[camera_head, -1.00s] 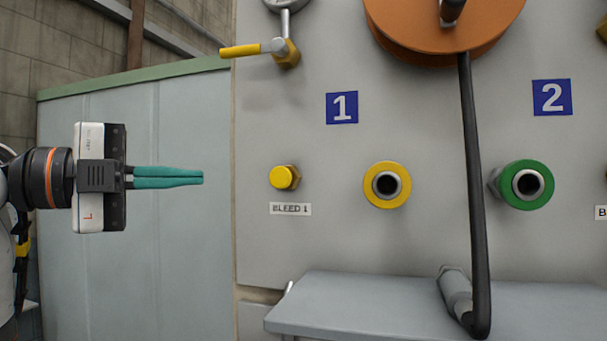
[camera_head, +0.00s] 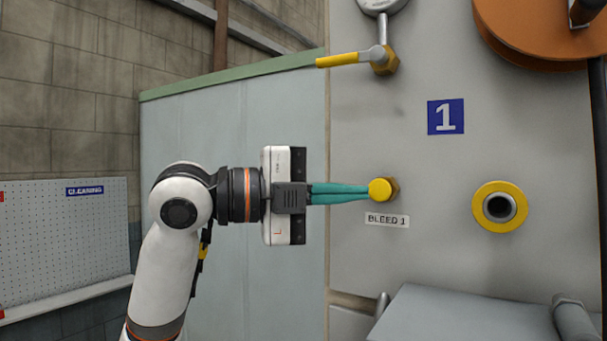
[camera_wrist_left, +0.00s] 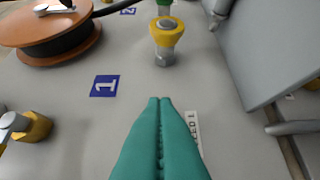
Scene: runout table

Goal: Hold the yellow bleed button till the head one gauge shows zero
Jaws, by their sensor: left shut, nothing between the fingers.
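The yellow bleed button (camera_head: 380,190) sits in a brass fitting on the grey panel, above the label "BLEED 1" (camera_head: 387,220). My left gripper (camera_head: 366,192) is shut and empty, its teal fingers level, with the tips at the button's face. I cannot tell whether the button is pressed in. In the left wrist view the shut fingers (camera_wrist_left: 160,102) hide the button, and part of the label (camera_wrist_left: 193,130) shows beside them. The gauge (camera_head: 381,5) is cut off at the top edge, so its reading cannot be seen. My right gripper is out of view.
A valve with a yellow handle (camera_head: 338,61) stands out below the gauge. The blue "1" sign (camera_head: 446,117) and a yellow-ringed port (camera_head: 500,207) are to the right. An orange hose reel (camera_head: 535,35) is at the upper right. A grey shelf (camera_head: 460,315) juts out below.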

